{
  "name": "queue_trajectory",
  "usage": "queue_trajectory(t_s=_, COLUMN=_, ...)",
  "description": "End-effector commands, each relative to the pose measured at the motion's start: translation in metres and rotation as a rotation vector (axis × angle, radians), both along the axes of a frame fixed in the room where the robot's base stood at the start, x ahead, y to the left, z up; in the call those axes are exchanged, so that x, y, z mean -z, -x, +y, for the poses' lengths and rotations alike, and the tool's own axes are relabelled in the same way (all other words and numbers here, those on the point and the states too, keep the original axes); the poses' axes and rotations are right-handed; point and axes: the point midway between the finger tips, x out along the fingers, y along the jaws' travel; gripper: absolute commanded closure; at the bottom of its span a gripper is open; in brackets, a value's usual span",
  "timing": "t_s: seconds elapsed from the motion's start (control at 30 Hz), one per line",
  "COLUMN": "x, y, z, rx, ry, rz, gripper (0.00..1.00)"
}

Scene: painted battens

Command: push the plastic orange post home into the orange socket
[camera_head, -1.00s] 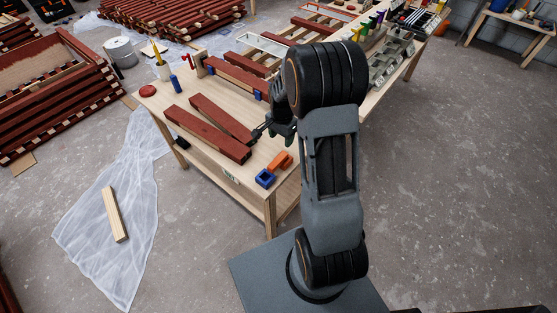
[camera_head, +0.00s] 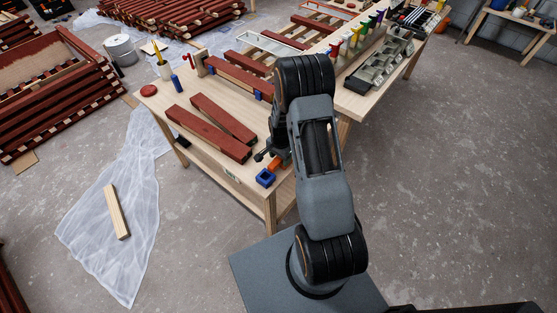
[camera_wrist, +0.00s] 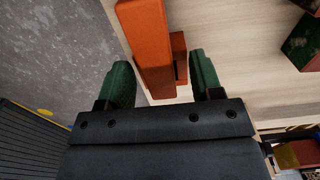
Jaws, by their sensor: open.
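An orange piece (camera_wrist: 148,45) shows in the wrist view as a long upright bar with a smaller orange part (camera_wrist: 178,55) against its right side. I cannot tell which part is the post and which the socket, or how far one sits in the other. In the head view the orange (camera_head: 274,164) is mostly hidden behind my gripper, near the front corner of the bench. My gripper (camera_wrist: 163,78) is open; its two green fingers are on either side of the orange's lower end, with visible gaps. It also shows in the head view (camera_head: 267,159).
A blue square socket (camera_head: 265,178) stands close by at the bench's front edge. Two dark red battens (camera_head: 208,133) lie left of my gripper on the bench (camera_head: 158,100). Grey floor (camera_wrist: 50,50) lies beyond the bench edge, left in the wrist view.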

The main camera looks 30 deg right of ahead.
Motion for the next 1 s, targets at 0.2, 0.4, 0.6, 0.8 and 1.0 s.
queue_trajectory(t_s=0.2, x=0.0038, y=-0.0001, z=-0.0002, rx=0.0, ry=0.0, rz=0.0, gripper=0.4)
queue_trajectory(t_s=0.4, x=0.0036, y=0.0001, z=-0.0003, rx=0.0, ry=0.0, rz=0.0, gripper=0.51)
queue_trajectory(t_s=0.6, x=0.0035, y=0.0001, z=-0.0003, rx=0.001, ry=0.0, rz=0.0, gripper=0.7)
queue_trajectory(t_s=0.8, x=0.0034, y=0.0002, z=-0.0003, rx=0.001, ry=0.0, rz=0.0, gripper=0.89)
queue_trajectory(t_s=1.0, x=0.0033, y=0.0001, z=-0.0004, rx=0.001, ry=0.0, rz=0.0, gripper=0.98)
